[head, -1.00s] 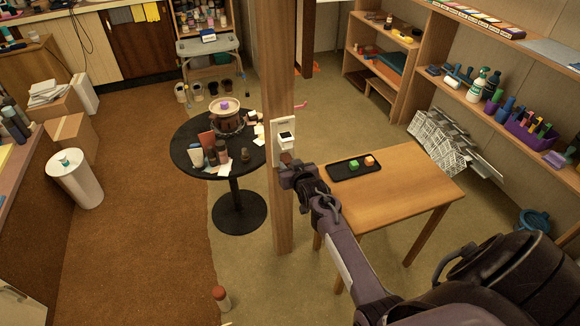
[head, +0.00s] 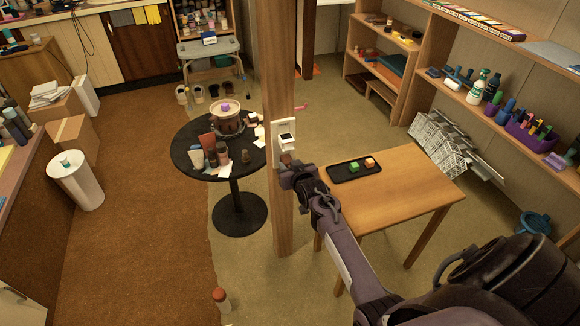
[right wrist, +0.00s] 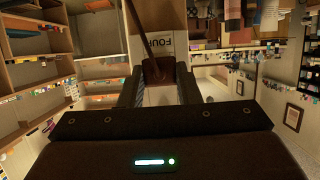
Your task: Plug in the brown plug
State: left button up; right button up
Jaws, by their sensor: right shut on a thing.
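The brown plug (head: 286,158) is between the jaws of my right gripper (head: 287,168), which is shut on it. It also shows in the right wrist view (right wrist: 158,72), with its brown cord running up from it. A white outlet box (head: 283,146) with a dark square on top is fixed to the wooden post. The plug is at the lower front of this box. I cannot tell whether the plug's prongs are in a socket. My left gripper is out of view.
A wooden table (head: 410,195) stands right of the post (head: 280,220), bearing a black tray (head: 345,172) with a green block (head: 354,167) and an orange block (head: 370,162). A cluttered round black table (head: 190,160) stands left. Open floor lies at front left.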

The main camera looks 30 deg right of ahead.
jog(key=o, duration=1)
jog(key=shift+w+r, duration=0.1)
jog(key=shift+r, duration=0.05)
jog(key=shift+o, duration=0.7)
jog(key=shift+w+d, duration=0.1)
